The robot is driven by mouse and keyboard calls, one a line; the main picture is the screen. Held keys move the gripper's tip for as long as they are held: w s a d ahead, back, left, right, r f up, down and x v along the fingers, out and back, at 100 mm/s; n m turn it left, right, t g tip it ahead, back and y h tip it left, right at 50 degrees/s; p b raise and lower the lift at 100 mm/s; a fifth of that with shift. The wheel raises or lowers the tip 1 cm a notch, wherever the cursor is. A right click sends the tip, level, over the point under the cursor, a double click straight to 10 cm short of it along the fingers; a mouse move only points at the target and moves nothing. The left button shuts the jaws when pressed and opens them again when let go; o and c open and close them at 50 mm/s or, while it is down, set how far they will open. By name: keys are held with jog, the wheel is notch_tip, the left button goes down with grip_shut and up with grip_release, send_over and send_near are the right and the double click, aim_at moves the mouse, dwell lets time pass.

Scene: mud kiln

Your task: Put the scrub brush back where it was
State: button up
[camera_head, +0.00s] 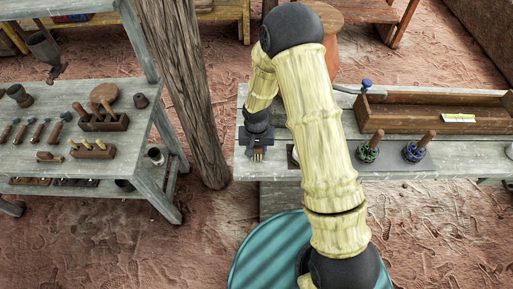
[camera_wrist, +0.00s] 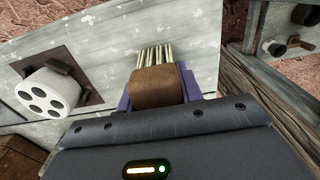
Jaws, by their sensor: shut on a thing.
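The scrub brush (camera_wrist: 157,86) has a brown body and a row of pale bristles. In the wrist view it sits between the purple fingers of my gripper (camera_wrist: 160,88), which is shut on it, with the bristles pointing away from the wrist. In the head view my gripper (camera_head: 257,149) is over the left end of the grey-white workbench (camera_head: 270,172), and the brush shows small just below it. I cannot tell whether the brush touches the bench top.
A white cylinder with dark holes (camera_wrist: 48,93) stands on a dark patch beside the brush. Brush-like handles in green and blue holders (camera_head: 369,150) stand right of my arm, before a long wooden tray (camera_head: 437,112). A wooden post (camera_head: 188,95) rises left of the bench.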

jog(key=shift+f, duration=0.15)
jog(key=o, duration=1.1)
jog(key=shift+r, duration=0.2)
notch_tip(320, 180, up, 12)
jog(key=shift+b, duration=0.3)
